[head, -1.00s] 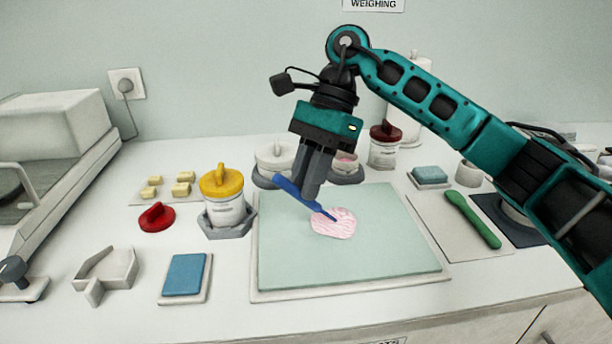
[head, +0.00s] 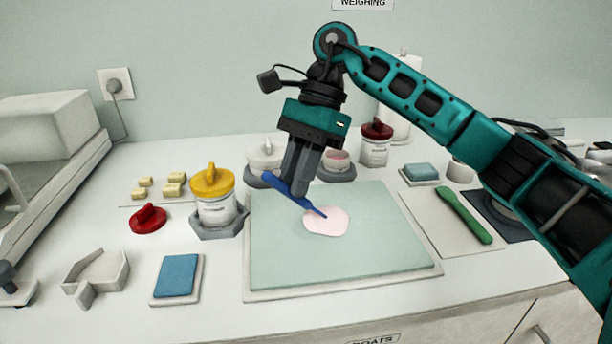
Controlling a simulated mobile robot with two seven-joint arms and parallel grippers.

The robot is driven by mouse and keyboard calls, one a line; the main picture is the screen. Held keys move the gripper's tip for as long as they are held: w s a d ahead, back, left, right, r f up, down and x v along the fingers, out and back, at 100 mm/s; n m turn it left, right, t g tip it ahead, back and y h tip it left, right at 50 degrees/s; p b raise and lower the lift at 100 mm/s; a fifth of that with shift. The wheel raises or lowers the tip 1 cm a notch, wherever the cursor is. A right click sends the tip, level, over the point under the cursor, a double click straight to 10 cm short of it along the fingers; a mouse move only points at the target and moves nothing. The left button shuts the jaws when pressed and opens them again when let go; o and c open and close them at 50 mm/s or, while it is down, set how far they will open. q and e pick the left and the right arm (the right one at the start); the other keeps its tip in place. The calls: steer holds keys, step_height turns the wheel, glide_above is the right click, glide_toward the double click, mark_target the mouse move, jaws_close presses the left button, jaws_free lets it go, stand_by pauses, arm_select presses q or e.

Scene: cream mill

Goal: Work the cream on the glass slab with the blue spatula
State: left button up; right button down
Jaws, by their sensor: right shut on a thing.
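The glass slab (head: 345,260) is pale green and lies on the counter in the middle of the head view. A flat pink patch of cream (head: 327,222) lies on it and looks smooth and even in colour. My right gripper (head: 298,184) is shut on the blue spatula (head: 272,184) above the back part of the slab. The spatula slants down to the right, and its tip is at the upper left edge of the cream. I cannot tell whether the tip touches the slab. My left gripper is not in view.
Left of the slab stand a yellow-lidded jar (head: 214,200) in a grey holder, a red lid (head: 148,218) and a blue block (head: 176,275) on a small tray. To the right, a green spatula (head: 464,215) lies on a pale mat (head: 440,236). A red-lidded jar (head: 375,145) stands behind.

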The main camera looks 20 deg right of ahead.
steer(key=shift+w, duration=0.25)
steer(key=shift+s+d+b, duration=0.25)
steer(key=shift+s+b, duration=0.1)
steer(key=shift+s, duration=0.7)
steer(key=shift+r, duration=0.1)
step_height(320, 180, up, 6)
steer(key=p, duration=0.4)
stand_by(0.9)
